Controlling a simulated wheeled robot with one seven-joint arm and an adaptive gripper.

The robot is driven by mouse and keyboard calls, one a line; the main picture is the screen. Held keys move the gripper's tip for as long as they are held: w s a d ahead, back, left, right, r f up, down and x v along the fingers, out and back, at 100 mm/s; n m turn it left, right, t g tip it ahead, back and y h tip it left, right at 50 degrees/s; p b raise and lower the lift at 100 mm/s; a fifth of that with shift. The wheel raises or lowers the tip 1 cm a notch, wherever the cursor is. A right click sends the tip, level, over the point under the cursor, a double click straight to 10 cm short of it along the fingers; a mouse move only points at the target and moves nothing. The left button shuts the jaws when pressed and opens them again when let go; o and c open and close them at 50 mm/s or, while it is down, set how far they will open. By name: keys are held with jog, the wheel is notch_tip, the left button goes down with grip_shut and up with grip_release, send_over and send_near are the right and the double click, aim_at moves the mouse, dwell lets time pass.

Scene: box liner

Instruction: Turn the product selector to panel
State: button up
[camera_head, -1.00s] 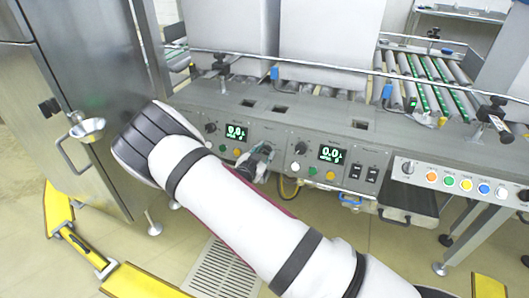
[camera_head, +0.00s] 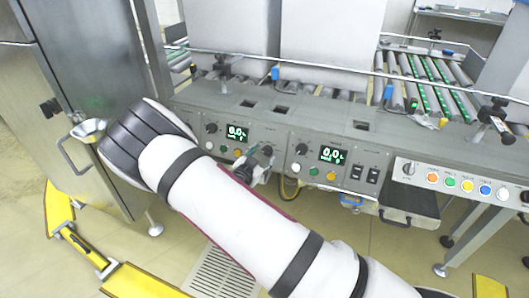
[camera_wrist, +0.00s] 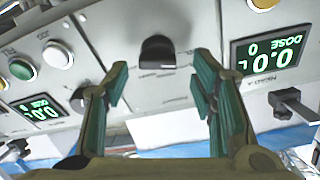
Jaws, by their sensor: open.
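A dark rotary knob (camera_wrist: 157,50) on the grey control panel sits between two green "DOSE" displays in the wrist view, which is upside down. It appears to be the product selector, but its label is not readable. My gripper (camera_wrist: 160,78) is open and faces the panel, its two green-padded fingers on either side of the knob's width, with tips near its lower edge in the picture. No contact is visible. In the head view my gripper (camera_head: 252,166) is at the panel between the displays, and my arm and gripper hide much of that area.
The left display (camera_head: 237,132) and right display (camera_head: 332,154) both read 0.0. Other knobs (camera_head: 300,149) and a white button (camera_wrist: 57,55) lie close by. A button box (camera_head: 460,182) is at the right. A steel cabinet (camera_head: 85,90) stands left of my arm.

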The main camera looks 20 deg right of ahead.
jog(key=v, duration=0.8)
jog(key=shift+s+a+r, duration=0.2)
jog(key=shift+s, duration=0.1)
jog(key=s+a+r+n+g+y, duration=0.2)
jog(key=a+r+g+y, duration=0.25)
jog(key=r+y, duration=0.4)
jog(key=s+a+r+n+g+y, duration=0.1)
jog(key=s+r+n+g+y, duration=0.3)
jog(key=s+r, duration=0.75)
jog(key=s+d+r+n+g+h, duration=0.15)
jog(key=s+d, duration=0.25)
jog(key=s, duration=0.7)
jog(key=s+d+r+n+g, duration=0.15)
jog(key=s+d, duration=0.25)
jog(key=s, duration=0.6)
jog(key=s+d+r+n+g+h, duration=0.1)
jog(key=s+d+r+n, duration=0.2)
jog(key=s, duration=0.8)
notch_tip(320, 180, up, 29)
jog(key=d+m+t+p, duration=0.1)
jog(key=t+p, duration=0.3)
jog(key=p, duration=2.4)
jog(key=shift+w+d+r, duration=0.2)
jog(key=shift+w+d, duration=0.1)
